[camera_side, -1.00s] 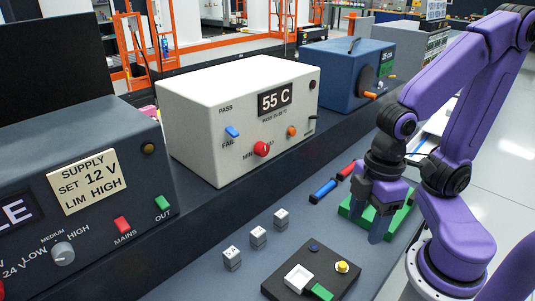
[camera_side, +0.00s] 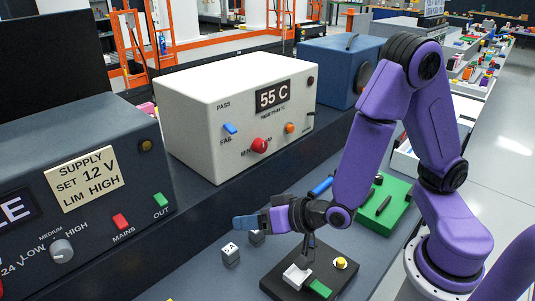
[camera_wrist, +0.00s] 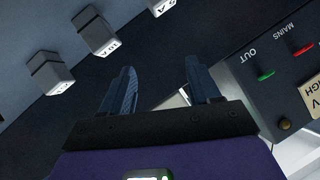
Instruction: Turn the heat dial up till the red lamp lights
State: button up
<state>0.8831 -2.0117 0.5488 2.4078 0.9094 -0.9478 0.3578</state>
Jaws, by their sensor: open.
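The white heater box (camera_side: 215,90) stands at the back middle in the side view, its display (camera_side: 273,95) reading 55 C. A dark round lamp (camera_side: 311,81) at the upper right of that front looks unlit. My gripper (camera_side: 246,222) is in front of and below the box, turned sideways with its fingers pointing left, well apart from the dial. In the wrist view my gripper (camera_wrist: 160,75) is open with nothing between its fingers; the heater box's dial cannot be made out there.
The dark supply box (camera_side: 80,145) is at left, and its switches show in the wrist view (camera_wrist: 280,75). Small grey blocks (camera_side: 230,255) stand under my gripper. A black plate (camera_side: 335,270), a green tray (camera_side: 397,207) and a blue box (camera_side: 335,60) are nearby.

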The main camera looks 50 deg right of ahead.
aim_at(263, 149)
jog(key=d+r+m+t+h, duration=0.3)
jog(key=d+r+t+h, duration=0.3)
jog(key=d+t+h, duration=0.35)
jog(key=shift+t+y, duration=0.45)
jog(key=shift+y, duration=0.5)
jog(key=shift+d+f+x, duration=0.1)
jog(key=shift+d+x, duration=0.05)
jog(key=shift+x, duration=1.15)
jog(key=shift+d+f+x, duration=0.1)
jog(key=shift+d+x, duration=0.05)
jog(key=shift+x, duration=1.15)
jog(key=shift+d+f+x, duration=0.15)
jog(key=shift+x, duration=1.1)
jog(key=c, duration=1)
jog(key=shift+a+r+m+g+h, duration=0.1)
jog(key=shift+m+g+h, duration=0.25)
jog(key=shift+m, duration=0.6)
jog(key=shift+m+g+h, duration=0.15)
jog(key=shift+m+h, duration=0.4)
jog(key=shift+m, duration=0.4)
jog(key=shift+c, duration=0.2)
jog(key=o, duration=1)
jog(key=shift+o, duration=0.2)
